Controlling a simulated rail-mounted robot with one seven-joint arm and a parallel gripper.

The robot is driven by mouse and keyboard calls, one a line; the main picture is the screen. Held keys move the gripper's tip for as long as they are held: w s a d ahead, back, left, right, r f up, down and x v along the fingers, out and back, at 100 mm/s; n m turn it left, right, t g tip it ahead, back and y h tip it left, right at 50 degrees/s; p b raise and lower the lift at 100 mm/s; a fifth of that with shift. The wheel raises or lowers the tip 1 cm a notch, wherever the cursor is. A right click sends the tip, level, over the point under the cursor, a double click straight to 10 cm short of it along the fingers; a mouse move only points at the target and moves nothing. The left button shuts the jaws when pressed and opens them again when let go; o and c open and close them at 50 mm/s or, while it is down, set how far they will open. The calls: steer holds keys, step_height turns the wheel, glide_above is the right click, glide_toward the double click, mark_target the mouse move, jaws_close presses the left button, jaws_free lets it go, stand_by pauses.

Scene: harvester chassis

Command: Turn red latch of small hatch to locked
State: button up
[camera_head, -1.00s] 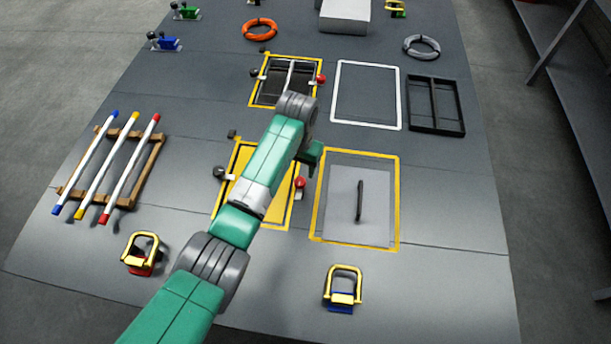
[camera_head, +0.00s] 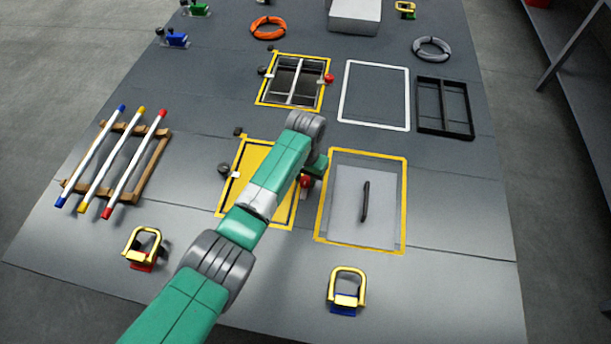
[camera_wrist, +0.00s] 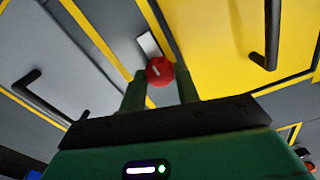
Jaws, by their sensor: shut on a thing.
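The small yellow hatch (camera_head: 255,165) lies shut in its yellow frame, partly hidden behind my arm. Its red latch (camera_head: 305,181) sits at the right edge. In the wrist view the red latch knob (camera_wrist: 159,71) is between the two green fingers of my gripper (camera_wrist: 160,84), which are shut on it. A short white bar (camera_wrist: 148,44) extends from the knob, roughly along the frame strip. In the head view my gripper (camera_head: 315,167) is down at the latch, mostly hidden by my wrist.
A grey panel with a dark handle (camera_head: 365,202) in a yellow frame lies just right of the latch. A black knob (camera_head: 223,169) is on the hatch's left side. Another hatch with a dark opening (camera_head: 293,82) and red knob (camera_head: 329,78) lies farther back.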

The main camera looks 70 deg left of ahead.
steer(key=m+p, duration=0.1)
steer(key=m, duration=0.3)
steer(key=shift+r+m+p, duration=0.1)
steer(key=shift+m+p, duration=0.25)
steer(key=shift+m, duration=0.05)
steer(key=m, duration=0.4)
steer(key=shift+m+p, duration=0.3)
steer(key=shift+p, duration=0.1)
steer(key=m, duration=0.4)
steer(key=shift+m+p, duration=0.35)
steer(key=shift+m, duration=1.95)
steer(key=o, duration=1)
steer(key=shift+d, duration=0.1)
steer(key=shift+c, duration=0.2)
